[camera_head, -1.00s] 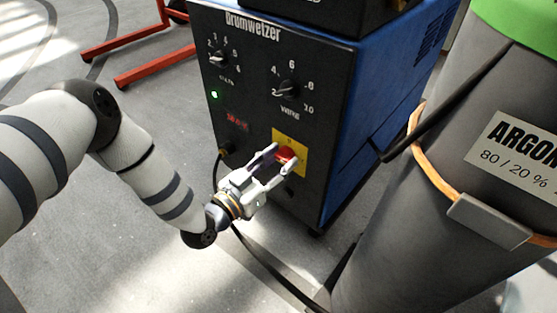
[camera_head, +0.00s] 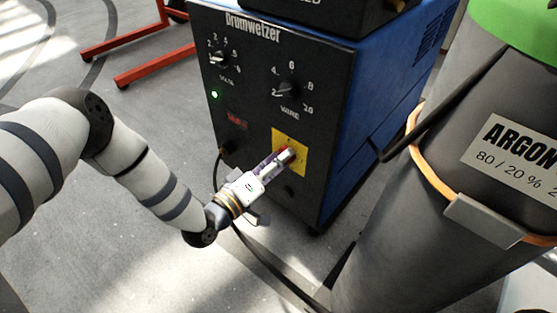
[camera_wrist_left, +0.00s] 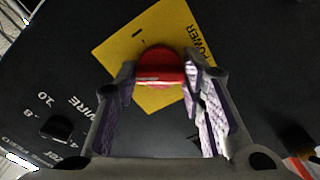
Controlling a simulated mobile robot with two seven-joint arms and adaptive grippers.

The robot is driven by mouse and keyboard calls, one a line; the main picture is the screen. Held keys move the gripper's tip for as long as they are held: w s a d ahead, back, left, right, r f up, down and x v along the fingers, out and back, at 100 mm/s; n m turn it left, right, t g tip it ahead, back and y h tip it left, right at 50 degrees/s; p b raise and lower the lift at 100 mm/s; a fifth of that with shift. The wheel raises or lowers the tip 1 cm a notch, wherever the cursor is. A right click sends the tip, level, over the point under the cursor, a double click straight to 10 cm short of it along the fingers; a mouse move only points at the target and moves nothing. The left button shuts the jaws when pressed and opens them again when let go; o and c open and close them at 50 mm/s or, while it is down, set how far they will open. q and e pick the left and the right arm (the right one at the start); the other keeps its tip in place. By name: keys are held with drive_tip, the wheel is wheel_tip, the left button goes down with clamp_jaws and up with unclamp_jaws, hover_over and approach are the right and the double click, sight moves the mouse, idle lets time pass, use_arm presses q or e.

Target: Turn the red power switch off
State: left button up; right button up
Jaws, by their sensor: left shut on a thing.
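The red power switch (camera_wrist_left: 160,68) is a round knob with a raised grip bar, on a yellow plate (camera_wrist_left: 120,45) marked POWER. In the head view the yellow plate (camera_head: 300,163) is low on the front of the blue and black welder, and the switch is mostly hidden by my gripper. My left gripper (camera_head: 287,157) is shut on the red switch, with its wrist rolled. In the left wrist view its two fingers (camera_wrist_left: 160,85) lie on either side of the grip bar. My right gripper is not in view.
The welder's front (camera_head: 255,110) carries two black dials and a lit green lamp (camera_head: 214,95). A dark gas cylinder (camera_head: 420,230) labelled ARGON stands close at the right. A black cable (camera_head: 265,262) runs along the floor. A red metal frame (camera_head: 150,65) stands behind at the left.

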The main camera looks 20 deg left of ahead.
use_arm(q)
drive_tip(key=n+b, duration=0.1)
drive_tip(key=n, duration=0.5)
drive_tip(key=shift+n, duration=0.3)
idle(0.4)
drive_tip(key=o, duration=1.1)
drive_tip(key=shift+o, duration=0.2)
drive_tip(key=shift+s, duration=0.1)
drive_tip(key=v, duration=1.2)
